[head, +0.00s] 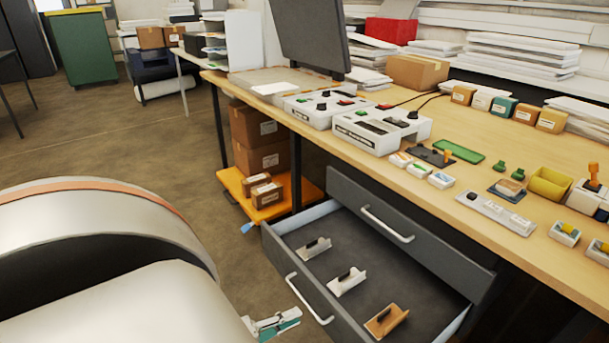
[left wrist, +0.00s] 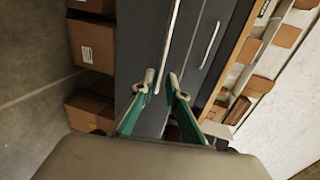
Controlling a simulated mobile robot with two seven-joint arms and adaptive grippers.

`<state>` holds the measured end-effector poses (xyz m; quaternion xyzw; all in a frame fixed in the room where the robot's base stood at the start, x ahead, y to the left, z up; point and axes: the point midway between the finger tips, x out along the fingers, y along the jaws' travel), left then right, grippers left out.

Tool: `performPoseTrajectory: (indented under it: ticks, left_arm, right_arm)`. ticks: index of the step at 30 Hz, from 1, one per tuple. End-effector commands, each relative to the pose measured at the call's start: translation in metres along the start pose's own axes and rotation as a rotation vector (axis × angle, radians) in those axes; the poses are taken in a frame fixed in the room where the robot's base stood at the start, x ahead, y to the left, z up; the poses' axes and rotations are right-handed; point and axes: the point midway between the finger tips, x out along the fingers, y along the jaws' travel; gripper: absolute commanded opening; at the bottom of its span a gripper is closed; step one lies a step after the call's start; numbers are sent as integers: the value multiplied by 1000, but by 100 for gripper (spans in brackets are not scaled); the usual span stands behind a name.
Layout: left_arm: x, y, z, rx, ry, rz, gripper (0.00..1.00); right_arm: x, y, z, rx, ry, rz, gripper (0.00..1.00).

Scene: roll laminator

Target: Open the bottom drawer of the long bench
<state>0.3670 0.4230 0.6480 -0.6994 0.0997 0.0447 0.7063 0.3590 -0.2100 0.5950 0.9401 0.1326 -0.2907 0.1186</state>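The long bench (head: 480,150) has two grey drawers below its wooden top. The bottom drawer (head: 410,285) is pulled out, with three small bracket-like pieces lying inside. Its pale bar handle (head: 308,298) is on the front panel. The upper drawer (head: 405,215) looks shut. My left gripper (head: 278,322) is just outside the bottom drawer's front, near the handle. In the left wrist view, its teal fingers (left wrist: 161,80) are apart, with the bottom handle (left wrist: 168,45) running up from between the tips; contact cannot be told. My right gripper is not in view.
Cardboard boxes (head: 260,148) stand on an orange platform (head: 240,192) left of the drawers. Control units (head: 380,128), small boxes and paper stacks cover the bench top.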

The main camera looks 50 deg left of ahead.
Motion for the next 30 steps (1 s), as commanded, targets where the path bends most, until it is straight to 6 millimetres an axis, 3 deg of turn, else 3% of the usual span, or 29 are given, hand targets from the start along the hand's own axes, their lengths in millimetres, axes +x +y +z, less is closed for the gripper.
performPoseTrajectory:
  ticks: [3, 9, 30]
  left_arm:
    - [-24, 1, 0, -1, -1, 2, 14]
    - [-47, 0, 0, 0, -1, 0, 14]
    - [-53, 0, 0, -1, 0, -1, 14]
  right_arm:
    - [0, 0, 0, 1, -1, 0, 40]
    - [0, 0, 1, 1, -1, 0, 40]
    - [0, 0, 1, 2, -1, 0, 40]
